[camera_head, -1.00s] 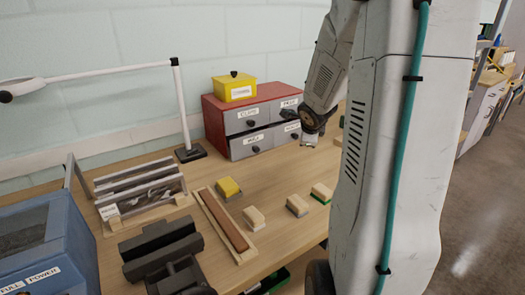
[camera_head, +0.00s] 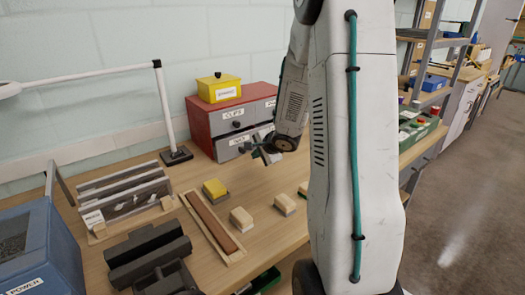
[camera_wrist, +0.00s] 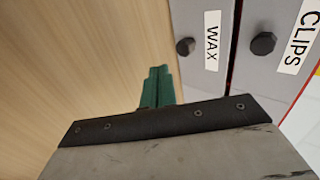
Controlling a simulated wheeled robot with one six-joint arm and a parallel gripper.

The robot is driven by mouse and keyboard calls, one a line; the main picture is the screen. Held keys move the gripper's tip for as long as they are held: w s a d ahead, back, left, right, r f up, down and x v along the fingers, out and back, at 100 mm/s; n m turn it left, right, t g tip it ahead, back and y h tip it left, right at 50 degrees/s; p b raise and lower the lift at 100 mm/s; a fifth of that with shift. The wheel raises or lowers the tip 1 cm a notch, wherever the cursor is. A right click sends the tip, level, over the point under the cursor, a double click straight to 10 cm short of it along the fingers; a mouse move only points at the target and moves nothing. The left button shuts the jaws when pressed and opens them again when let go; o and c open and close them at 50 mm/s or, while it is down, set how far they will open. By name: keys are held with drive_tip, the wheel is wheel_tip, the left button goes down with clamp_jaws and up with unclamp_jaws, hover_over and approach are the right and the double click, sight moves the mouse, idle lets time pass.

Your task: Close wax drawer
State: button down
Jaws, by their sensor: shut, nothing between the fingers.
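The wax drawer (camera_head: 227,151) is the lower left grey drawer of a red cabinet (camera_head: 207,130) at the back of the table. In the wrist view its front (camera_wrist: 200,75) shows a WAX label and a dark round knob. It looks close to flush with the cabinet; a small gap is hard to judge. My gripper (camera_head: 259,153) is in front of the cabinet's lower drawers, partly covering them. In the wrist view its green fingers (camera_wrist: 158,82) are together, empty, over the table beside the wax drawer front, apart from the knob.
The CLIPS drawer (camera_wrist: 270,70) is above the wax drawer. A yellow box (camera_head: 218,88) sits on the cabinet. A lamp post (camera_head: 166,105), a brown bar in a wooden tray (camera_head: 233,258) and several small blocks stand on the table. Bare tabletop lies before the cabinet.

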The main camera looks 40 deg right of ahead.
sight(241, 146)
drive_tip(key=w, duration=0.3)
drive_tip(key=w+f, duration=0.1)
drive_tip(key=shift+w+d+f, duration=0.1)
drive_tip(key=shift+w+d, duration=0.25)
drive_tip(key=shift+w, duration=0.25)
drive_tip(key=w, duration=0.3)
drive_tip(key=shift+d, duration=0.2)
drive_tip(key=shift+w+r, duration=0.2)
drive_tip(key=shift+w, duration=0.25)
